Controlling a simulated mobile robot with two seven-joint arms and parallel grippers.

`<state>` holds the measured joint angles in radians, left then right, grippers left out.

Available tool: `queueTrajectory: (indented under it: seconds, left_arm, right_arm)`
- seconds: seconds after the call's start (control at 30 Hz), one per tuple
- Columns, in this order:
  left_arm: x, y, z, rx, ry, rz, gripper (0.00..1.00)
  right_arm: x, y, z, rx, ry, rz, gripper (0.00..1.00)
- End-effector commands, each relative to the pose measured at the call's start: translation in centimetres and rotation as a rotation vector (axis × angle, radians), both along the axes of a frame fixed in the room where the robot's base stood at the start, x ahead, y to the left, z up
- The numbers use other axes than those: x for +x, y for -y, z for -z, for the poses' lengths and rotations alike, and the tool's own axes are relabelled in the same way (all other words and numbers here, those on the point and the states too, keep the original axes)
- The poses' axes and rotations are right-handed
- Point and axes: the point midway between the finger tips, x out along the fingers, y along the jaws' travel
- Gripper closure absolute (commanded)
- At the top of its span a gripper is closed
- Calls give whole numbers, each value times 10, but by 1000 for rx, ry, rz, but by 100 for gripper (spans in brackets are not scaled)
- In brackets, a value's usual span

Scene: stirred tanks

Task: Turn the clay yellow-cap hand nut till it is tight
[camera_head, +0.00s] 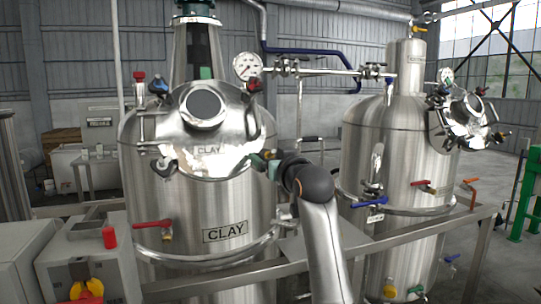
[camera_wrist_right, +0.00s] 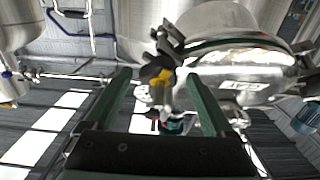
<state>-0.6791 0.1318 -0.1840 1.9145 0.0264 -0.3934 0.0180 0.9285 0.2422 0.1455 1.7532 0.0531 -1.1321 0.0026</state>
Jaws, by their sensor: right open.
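The clay tank (camera_head: 195,205) is a steel vessel with a CLAY plate on its front and a round hatch lid (camera_head: 212,130) with hand nuts around its rim. The yellow-cap hand nut (camera_wrist_right: 161,77) shows in the right wrist view, with dark lobes and a yellow cap. My right gripper (camera_wrist_right: 158,80) is open, its two green fingers on either side of the nut in that view; I cannot tell if they touch it. In the head view my right gripper (camera_head: 263,161) is at the lid's lower right edge and largely hides this nut. My left gripper is not in view.
Other hand nuts sit on the lid rim, one with a blue cap (camera_head: 158,85). A pressure gauge (camera_head: 247,66) stands above the lid. A second tank (camera_head: 385,160) is at right. A steel rail (camera_head: 400,240) crosses in front. A red-handled valve (camera_head: 152,224) is low on the clay tank.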

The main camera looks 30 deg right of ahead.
Motion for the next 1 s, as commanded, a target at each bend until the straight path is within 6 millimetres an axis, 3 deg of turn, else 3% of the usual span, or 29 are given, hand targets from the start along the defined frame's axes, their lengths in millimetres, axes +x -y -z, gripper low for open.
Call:
queueTrajectory:
  seconds: [0.27,1.0]
  left_arm:
    - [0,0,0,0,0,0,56]
    - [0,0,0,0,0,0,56]
  right_arm:
    - [1,0,0,0,1,0,14]
    - [0,0,0,0,0,0,98]
